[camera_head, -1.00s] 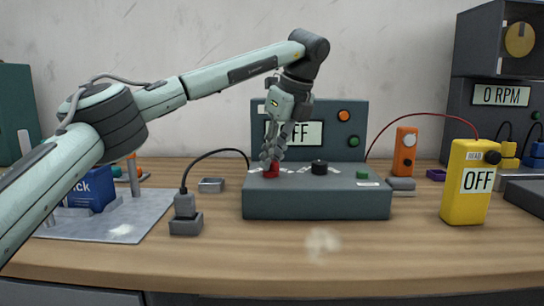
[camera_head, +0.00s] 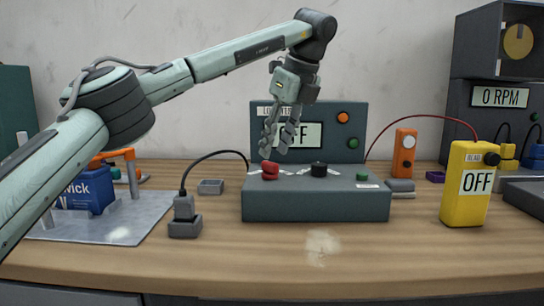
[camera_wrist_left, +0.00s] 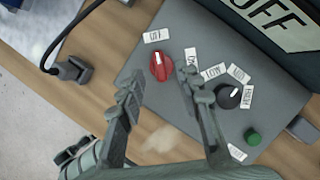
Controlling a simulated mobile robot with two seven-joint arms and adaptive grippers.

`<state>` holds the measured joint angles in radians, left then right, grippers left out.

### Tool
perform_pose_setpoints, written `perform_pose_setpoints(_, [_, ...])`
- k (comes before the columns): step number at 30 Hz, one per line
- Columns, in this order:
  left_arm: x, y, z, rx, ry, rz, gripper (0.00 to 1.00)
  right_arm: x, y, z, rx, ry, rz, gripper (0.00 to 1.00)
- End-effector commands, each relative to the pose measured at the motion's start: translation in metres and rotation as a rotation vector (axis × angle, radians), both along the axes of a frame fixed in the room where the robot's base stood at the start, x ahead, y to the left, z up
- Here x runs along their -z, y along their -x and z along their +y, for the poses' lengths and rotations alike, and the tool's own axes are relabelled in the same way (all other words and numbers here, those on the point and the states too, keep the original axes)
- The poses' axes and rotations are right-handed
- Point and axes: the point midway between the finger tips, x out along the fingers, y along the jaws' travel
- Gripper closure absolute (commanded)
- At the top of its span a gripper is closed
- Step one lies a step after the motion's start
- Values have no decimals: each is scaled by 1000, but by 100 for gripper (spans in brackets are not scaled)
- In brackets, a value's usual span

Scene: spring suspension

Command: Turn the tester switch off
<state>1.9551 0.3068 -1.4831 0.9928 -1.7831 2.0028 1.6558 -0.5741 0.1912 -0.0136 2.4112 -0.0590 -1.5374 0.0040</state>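The tester is a dark grey-green box (camera_head: 315,205) with an upright panel behind it; the panel's display (camera_head: 313,136) reads OFF, partly covered by my gripper. Its red knob (camera_head: 270,168) sits at the box's left end and also shows in the left wrist view (camera_wrist_left: 164,68). There the knob's white mark points toward the OFF label (camera_wrist_left: 155,36); an ON label (camera_wrist_left: 192,57) lies to its right. My left gripper (camera_head: 276,149) is open and empty just above the red knob, apart from it. My right gripper is not in view.
A black knob (camera_head: 319,169) and green button (camera_head: 362,175) are right of the red knob. A grey plug in a socket (camera_head: 185,222) stands left of the tester. A yellow meter (camera_head: 466,190) reading OFF stands at right. The front table is clear.

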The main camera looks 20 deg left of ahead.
Motion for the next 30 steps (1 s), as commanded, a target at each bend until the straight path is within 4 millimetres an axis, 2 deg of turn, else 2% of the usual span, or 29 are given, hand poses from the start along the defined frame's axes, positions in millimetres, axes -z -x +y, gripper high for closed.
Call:
perform_pose_setpoints(1, [-13, 2, -5, 1, 0, -5, 66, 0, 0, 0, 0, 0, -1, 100])
perform_pose_setpoints(6, [-46, 9, -17, -1, -2, -4, 66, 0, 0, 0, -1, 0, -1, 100])
perform_pose_setpoints(12, [-69, 13, -25, -2, -1, -2, 66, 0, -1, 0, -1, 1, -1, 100])
perform_pose_setpoints(17, [-75, 15, -28, -1, 0, 0, 66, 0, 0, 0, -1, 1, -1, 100])
perform_pose_setpoints(30, [-75, 15, -27, -1, 0, 0, 66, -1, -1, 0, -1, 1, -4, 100])
